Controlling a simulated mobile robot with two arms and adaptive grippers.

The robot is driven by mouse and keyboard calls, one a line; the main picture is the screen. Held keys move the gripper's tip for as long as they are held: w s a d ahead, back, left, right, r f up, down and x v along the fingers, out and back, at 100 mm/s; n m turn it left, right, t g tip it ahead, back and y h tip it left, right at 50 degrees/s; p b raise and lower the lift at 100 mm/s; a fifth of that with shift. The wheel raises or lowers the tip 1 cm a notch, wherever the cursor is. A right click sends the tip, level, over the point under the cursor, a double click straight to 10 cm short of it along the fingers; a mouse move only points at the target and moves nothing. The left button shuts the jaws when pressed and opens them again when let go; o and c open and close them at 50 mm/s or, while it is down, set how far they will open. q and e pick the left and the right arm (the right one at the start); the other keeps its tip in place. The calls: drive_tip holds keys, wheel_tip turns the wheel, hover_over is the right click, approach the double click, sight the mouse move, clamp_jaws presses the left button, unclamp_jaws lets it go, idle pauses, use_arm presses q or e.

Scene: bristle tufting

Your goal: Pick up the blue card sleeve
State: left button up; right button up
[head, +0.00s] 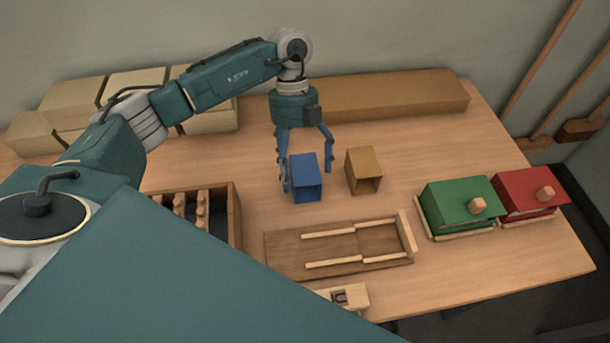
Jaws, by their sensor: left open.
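The blue card sleeve (306,180) is a small box-like tube standing on the wooden table, its open end facing the front. My left gripper (308,180) is open, with fingers pointing down from above and behind the sleeve. One finger is at the sleeve's left side and the other is beyond its upper right corner, with a gap. I cannot tell whether the left finger touches the sleeve. My right gripper is not in view.
A brown sleeve (363,170) stands just right of the blue one. A wooden jig board (290,248) lies in front. A slotted wooden box (235,205) is at left. Green (459,203) and red (527,192) boxes with knobs stand at right. Pale blocks (75,104) and a long cardboard-coloured box (390,92) line the back.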

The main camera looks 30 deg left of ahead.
use_arm(q)
drive_tip(key=c, duration=0.8)
drive_tip(key=shift+c, duration=0.9)
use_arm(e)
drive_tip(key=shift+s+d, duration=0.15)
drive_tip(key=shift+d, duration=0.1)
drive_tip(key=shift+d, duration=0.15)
